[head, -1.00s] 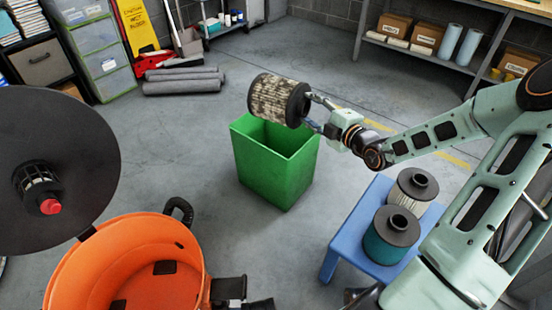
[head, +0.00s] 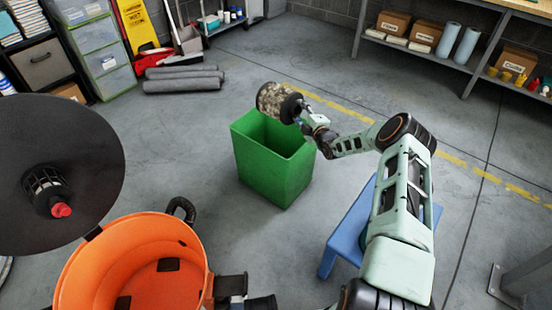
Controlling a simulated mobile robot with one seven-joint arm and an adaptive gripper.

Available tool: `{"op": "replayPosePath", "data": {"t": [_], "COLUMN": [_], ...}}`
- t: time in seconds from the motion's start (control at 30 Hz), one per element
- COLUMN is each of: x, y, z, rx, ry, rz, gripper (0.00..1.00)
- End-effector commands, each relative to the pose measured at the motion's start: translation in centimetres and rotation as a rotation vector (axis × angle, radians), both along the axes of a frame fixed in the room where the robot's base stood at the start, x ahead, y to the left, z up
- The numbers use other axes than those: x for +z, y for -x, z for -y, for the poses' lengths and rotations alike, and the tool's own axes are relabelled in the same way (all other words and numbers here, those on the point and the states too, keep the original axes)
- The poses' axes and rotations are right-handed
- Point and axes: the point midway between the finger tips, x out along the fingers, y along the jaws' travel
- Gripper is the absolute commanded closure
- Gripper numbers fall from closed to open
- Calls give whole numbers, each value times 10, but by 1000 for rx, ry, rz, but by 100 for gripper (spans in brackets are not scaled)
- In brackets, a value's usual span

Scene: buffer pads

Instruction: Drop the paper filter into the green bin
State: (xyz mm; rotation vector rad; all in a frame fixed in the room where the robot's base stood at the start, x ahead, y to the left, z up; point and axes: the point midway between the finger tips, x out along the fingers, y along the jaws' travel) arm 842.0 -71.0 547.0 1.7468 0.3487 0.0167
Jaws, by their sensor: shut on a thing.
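The paper filter (head: 272,99) is a dirty, mottled cylinder with a dark end cap, tilted on its side in the head view. My gripper (head: 299,111) is shut on it at its capped right end. The green bin (head: 272,171) stands open on the floor in the middle. The filter shows at the bin's far rim and overlaps it in the picture. I cannot tell whether it is over the opening or just beyond it. The gripper's fingertips are partly hidden by the cap.
A blue stool (head: 343,238) stands right of the bin, partly behind my arm. An open orange vacuum drum (head: 186,262) with its dark lid (head: 85,147) is at the lower left. Grey rolls (head: 185,79) lie at the back. The floor around the bin is clear.

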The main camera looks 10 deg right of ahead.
Motion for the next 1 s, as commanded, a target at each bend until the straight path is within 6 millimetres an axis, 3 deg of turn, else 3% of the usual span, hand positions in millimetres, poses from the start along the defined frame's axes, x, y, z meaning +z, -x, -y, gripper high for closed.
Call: {"op": "replayPosePath", "data": {"t": [0.23,1.0], "x": [-17,-80], "y": [-12,-12], "z": [-6,-7], "rx": [-9,-10], "ry": [0,-2], "rz": [4,5], "gripper": [100,100]}}
